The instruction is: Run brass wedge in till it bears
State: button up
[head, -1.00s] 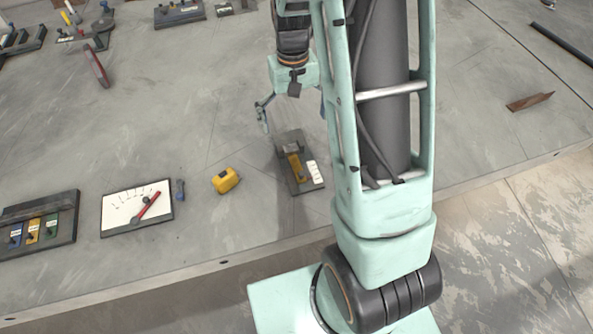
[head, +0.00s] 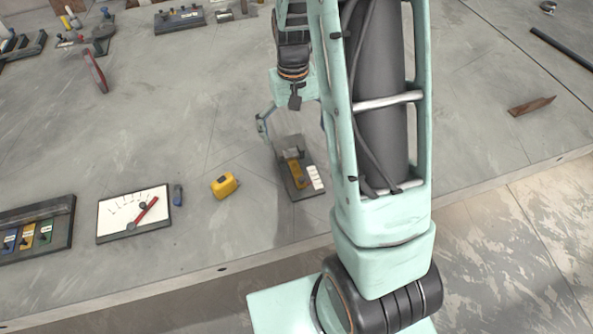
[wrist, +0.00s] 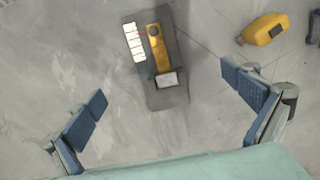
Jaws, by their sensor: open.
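The brass wedge (wrist: 160,54) lies along a dark base plate (wrist: 181,55), with a dark round knob (wrist: 153,31) on its far part in the wrist view. Its near end is at a grey block (wrist: 167,79); I cannot tell whether they touch. In the head view the wedge (head: 297,173) shows on the plate, just in front of my gripper. A white marked strip (wrist: 134,42) runs beside the wedge. My gripper (wrist: 167,104) is open and empty, its blue-padded fingers wide apart above the bench, one to each side of the plate's near end.
A yellow tape-measure-like object (head: 224,185) lies left of the plate. Further left are a dial gauge with a red pointer (head: 133,213) and a rack of coloured pieces (head: 37,232). A rusty strip (head: 531,106) lies far right. Bench around the plate is mostly clear.

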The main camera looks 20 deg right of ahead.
notch_tip(320, 180, up, 10)
jog(key=p, duration=0.7)
jog(key=shift+w, duration=0.35)
